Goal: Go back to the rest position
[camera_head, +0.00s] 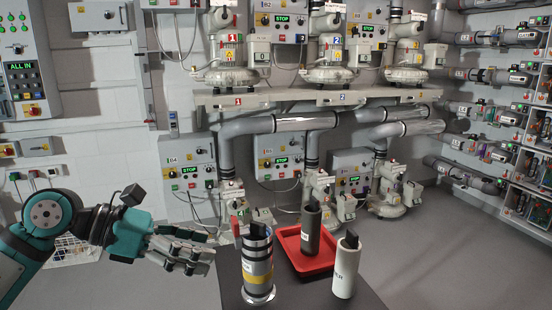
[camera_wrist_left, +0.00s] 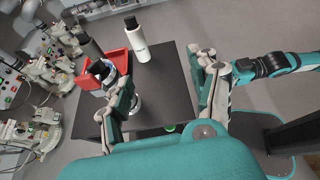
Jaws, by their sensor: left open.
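My left gripper (camera_head: 208,256) hangs at the left side of the dark table, to the left of a metallic cylinder with a yellow band (camera_head: 260,272). Its two fingers stand wide apart in the left wrist view (camera_wrist_left: 158,85), with nothing held between them. The banded cylinder is partly hidden behind one finger there. A teal arm of mine (camera_wrist_left: 285,63) comes in from the right of that view, seemingly the right one; its jaws cannot be made out. The head view does not show the right gripper.
A dark grey cylinder (camera_head: 311,230) stands in a red tray (camera_head: 290,245) on the table (camera_head: 318,296). A white cylinder (camera_head: 346,270) stands on the table at right. Blower machines (camera_head: 232,75) and pipes line the back wall. Open floor (camera_head: 430,265) lies to the right.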

